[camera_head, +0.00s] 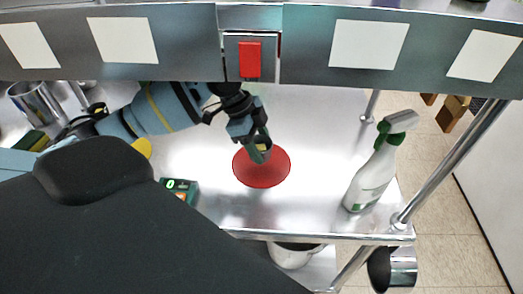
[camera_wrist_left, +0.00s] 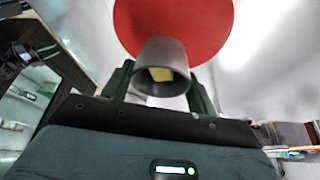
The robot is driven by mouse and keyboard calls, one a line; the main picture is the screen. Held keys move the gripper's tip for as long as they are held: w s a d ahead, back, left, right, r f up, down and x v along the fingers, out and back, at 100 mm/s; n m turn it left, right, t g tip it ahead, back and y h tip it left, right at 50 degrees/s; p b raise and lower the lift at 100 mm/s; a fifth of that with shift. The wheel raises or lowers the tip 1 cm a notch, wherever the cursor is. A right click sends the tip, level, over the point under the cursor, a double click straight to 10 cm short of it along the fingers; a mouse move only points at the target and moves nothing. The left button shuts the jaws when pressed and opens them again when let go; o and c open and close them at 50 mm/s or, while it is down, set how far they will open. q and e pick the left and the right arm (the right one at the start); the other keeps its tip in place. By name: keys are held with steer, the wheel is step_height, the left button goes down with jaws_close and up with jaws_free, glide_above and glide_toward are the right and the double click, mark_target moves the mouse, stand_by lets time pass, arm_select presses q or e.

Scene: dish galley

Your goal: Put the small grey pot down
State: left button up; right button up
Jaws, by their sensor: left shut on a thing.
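My left gripper (camera_head: 261,147) is shut on the small grey pot (camera_wrist_left: 162,58), which sits between its two green fingers in the left wrist view. Something yellow shows inside the pot's open mouth. In the head view the fingers and wrist hide most of the pot. The pot is in front of a round red mat (camera_head: 262,175) on the steel counter, over its upper part in the head view. The mat also shows in the left wrist view (camera_wrist_left: 185,22). I cannot tell whether the pot touches the mat. My right gripper is not in view.
A white spray bottle with a green head (camera_head: 372,178) stands at the counter's right end. A small device with a green display (camera_head: 180,190) lies left of the mat. A steel container (camera_head: 34,103) is at far left. A shelf edge with a red switch (camera_head: 250,60) crosses above.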

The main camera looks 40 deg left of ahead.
arm_select(q)
steer(key=shift+w+a, duration=0.1)
steer(key=shift+w, duration=0.4)
steer(key=shift+f, duration=1.75)
steer(key=shift+f, duration=0.1)
steer(key=o, duration=1)
steer(key=shift+s+f, duration=0.1)
steer(key=shift+o, duration=0.2)
steer(key=v, duration=1.2)
steer(key=shift+r+p, duration=0.25)
steer(key=shift+p, duration=0.05)
